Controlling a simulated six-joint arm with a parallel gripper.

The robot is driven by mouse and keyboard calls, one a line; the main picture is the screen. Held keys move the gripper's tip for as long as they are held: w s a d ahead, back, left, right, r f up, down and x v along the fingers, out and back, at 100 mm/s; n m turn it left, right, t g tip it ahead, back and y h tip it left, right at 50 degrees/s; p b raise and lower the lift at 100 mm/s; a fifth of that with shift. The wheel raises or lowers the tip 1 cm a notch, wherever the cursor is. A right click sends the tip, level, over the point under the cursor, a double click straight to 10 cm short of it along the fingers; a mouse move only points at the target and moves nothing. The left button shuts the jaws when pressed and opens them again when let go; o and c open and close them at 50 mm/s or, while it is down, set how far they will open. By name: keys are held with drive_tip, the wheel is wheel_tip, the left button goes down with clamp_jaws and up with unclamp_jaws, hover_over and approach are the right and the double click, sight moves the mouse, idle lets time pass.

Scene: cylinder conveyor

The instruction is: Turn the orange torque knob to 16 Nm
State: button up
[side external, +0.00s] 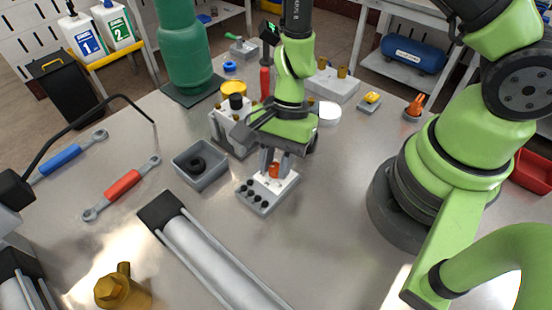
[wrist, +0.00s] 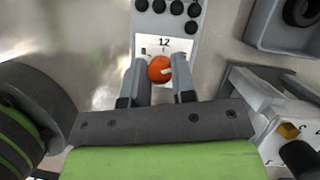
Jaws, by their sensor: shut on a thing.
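The orange torque knob (wrist: 160,69) sits on a pale dial plate (wrist: 149,48) of a grey block. On the plate, "8" is readable at the left and "12" at the top; the right part of the scale is hidden by a finger. A white mark on the knob points right. My gripper (wrist: 159,74) is shut on the knob, one finger on each side. In the side view my gripper (side external: 275,160) points down over the grey block (side external: 262,205), and the knob (side external: 273,171) shows as a small orange patch between the fingers.
Several black knobs (side external: 251,195) stand on the block's near end. A grey tray (side external: 200,178) with a black ring lies to the left, and a grey fixture (side external: 222,135) stands close behind. The table right of the block is clear.

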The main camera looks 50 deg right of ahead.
idle(0.3)
drive_tip(key=o, duration=0.9)
drive_tip(key=shift+r, duration=0.1)
drive_tip(key=v, duration=1)
drive_tip(key=s+d+r+n+t, duration=0.1)
drive_tip(key=s+r+n+t, duration=0.1)
drive_tip(key=r, duration=0.4)
drive_tip(key=s+d+r+n+t+h, duration=0.1)
drive_tip(key=s+d+r+n+t, duration=0.1)
drive_tip(key=s+r+n+t, duration=0.1)
drive_tip(key=s+d+r+n+t+h, duration=0.1)
drive_tip(key=s+d+r+n+t, duration=0.1)
drive_tip(key=r, duration=0.8)
drive_tip(key=shift+s+n+t, duration=0.35)
drive_tip(key=shift+s+n, duration=0.25)
drive_tip(key=shift+n, duration=0.35)
drive_tip(key=shift+s+n+t, duration=0.35)
drive_tip(key=shift+s+n, duration=0.2)
drive_tip(key=shift+n, duration=0.4)
